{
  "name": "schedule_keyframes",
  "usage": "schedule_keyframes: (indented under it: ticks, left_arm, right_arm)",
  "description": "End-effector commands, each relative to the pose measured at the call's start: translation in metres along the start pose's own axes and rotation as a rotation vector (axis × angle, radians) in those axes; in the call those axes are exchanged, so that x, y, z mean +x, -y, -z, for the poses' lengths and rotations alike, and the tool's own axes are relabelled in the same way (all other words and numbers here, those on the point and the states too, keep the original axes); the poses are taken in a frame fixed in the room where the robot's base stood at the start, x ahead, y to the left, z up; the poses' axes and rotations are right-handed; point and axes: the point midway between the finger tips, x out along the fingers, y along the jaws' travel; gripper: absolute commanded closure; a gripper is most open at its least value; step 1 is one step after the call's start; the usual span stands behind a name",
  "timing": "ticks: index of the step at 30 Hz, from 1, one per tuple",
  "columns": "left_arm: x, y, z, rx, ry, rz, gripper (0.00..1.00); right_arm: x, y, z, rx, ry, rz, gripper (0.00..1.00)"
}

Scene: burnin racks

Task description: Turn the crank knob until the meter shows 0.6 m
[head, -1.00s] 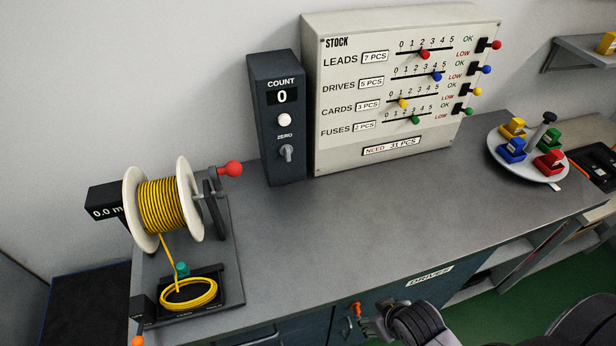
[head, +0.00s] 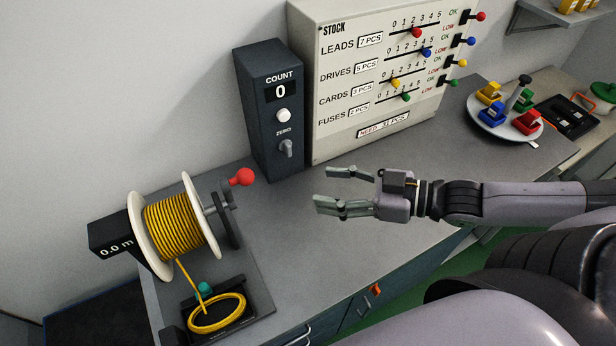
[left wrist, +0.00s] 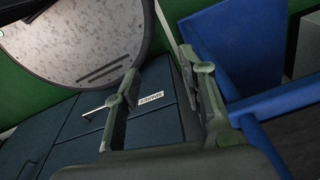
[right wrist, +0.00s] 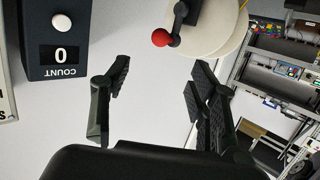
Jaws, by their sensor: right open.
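The crank knob (head: 242,177) is a red ball on a dark crank arm at the right side of a spool (head: 176,226) of yellow cable. The meter (head: 115,246) left of the spool reads 0.0 m. My right gripper (head: 332,190) is open and empty above the bench, right of the knob and apart from it, with its fingers pointing left. In the right wrist view the knob (right wrist: 161,38) shows beyond and between the open fingers (right wrist: 158,85). My left gripper (left wrist: 160,85) shows only in the left wrist view, with its fingers apart and nothing between them.
A dark count box (head: 270,115) reading 0 stands behind the knob, beside the stock board (head: 350,140). A round tray (head: 482,122) with coloured blocks stands at the right. A yellow cable coil (head: 217,314) lies in front of the spool. The bench between gripper and spool is clear.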

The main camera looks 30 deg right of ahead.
Motion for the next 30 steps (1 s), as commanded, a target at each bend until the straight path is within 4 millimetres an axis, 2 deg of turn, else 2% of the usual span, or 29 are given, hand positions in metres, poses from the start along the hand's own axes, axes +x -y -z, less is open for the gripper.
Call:
schedule_keyframes:
  ticks: [5,13,30]
  left_arm:
    - [0.011,-0.002,-0.006,0.0,0.007,-0.002,0.62]
    - [0.042,-0.021,-0.013,-0.003,0.014,-0.023,0.62]
    - [0.066,-0.013,-0.008,-0.001,0.003,-0.013,0.62]
  right_arm:
    - [0.009,0.001,0.002,0.002,-0.017,0.011,0.46]
    - [0.033,0.003,-0.001,-0.004,-0.016,0.013,0.46]
    - [0.062,0.001,0.004,0.0,-0.014,0.007,0.46]
